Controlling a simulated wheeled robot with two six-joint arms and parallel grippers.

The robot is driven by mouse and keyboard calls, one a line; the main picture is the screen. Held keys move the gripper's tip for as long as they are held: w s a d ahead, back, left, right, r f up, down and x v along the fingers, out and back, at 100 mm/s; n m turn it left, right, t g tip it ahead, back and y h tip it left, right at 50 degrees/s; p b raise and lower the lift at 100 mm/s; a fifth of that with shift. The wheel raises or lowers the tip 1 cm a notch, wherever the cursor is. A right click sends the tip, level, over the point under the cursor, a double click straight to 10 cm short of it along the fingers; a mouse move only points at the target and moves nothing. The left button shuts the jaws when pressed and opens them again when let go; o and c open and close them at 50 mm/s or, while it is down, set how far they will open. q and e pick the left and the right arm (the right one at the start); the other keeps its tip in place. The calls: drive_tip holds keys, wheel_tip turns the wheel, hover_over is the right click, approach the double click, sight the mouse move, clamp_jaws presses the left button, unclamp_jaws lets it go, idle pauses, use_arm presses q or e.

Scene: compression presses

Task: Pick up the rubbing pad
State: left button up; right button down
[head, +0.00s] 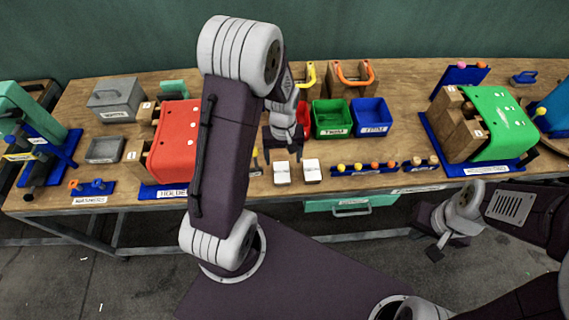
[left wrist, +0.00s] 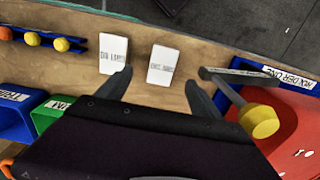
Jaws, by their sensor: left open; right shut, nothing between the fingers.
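No thing in view is plainly labelled as the rubbing pad. A blue piece with a handle (head: 524,77) lies at the back right of the table and may be it, but I cannot tell. My left gripper (head: 282,147) is open and empty above the middle of the table. In the left wrist view its fingers (left wrist: 158,80) point toward two white label blocks, a left one (left wrist: 113,53) and a right one (left wrist: 162,65). The same blocks lie near the table's front edge in the head view (head: 282,173). My right gripper (head: 436,244) is shut and empty, in front of the table.
A red press (head: 175,140) stands left, a green press (head: 497,122) right. Green (head: 331,132) and blue (head: 371,130) bins stand behind a rack of coloured knobs (head: 370,171). A yellow-ended tool (left wrist: 260,121) is beside my left gripper. My left arm hides part of the table.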

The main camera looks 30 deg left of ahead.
sight(281, 172)
use_arm(q)
drive_tip(key=shift+s+a+f, duration=0.1)
drive_tip(key=f, duration=0.3)
drive_tip(key=shift+a+f, duration=0.4)
drive_tip(key=shift+d+f, duration=0.15)
drive_tip(key=shift+f, duration=0.1)
wheel_tip(281, 172, down, 4)
drive_tip(key=shift+f+p, duration=0.1)
drive_tip(key=shift+p, duration=0.4)
drive_tip(key=shift+w+f, duration=0.3)
drive_tip(key=shift+f, duration=0.1)
drive_tip(key=shift+s+r, duration=0.1)
drive_tip(key=c, duration=1.4)
drive_tip(key=shift+r, duration=0.55)
wheel_tip(281, 172, up, 3)
drive_tip(key=shift+b, duration=0.35)
drive_tip(key=shift+w+d+r+b, duration=0.25)
drive_tip(key=shift+w+d+r, duration=0.75)
drive_tip(key=shift+w, duration=0.75)
drive_tip(key=shift+w+d+r+b, duration=0.3)
drive_tip(key=shift+w+d+r, duration=0.4)
drive_tip(key=shift+w+r, duration=0.8)
drive_tip(key=shift+w+d+r+b, duration=0.25)
drive_tip(key=shift+w+d+r, duration=0.65)
drive_tip(key=shift+w, duration=1.05)
use_arm(e)
drive_tip(key=shift+a+f, duration=0.3)
drive_tip(key=shift+f, duration=0.2)
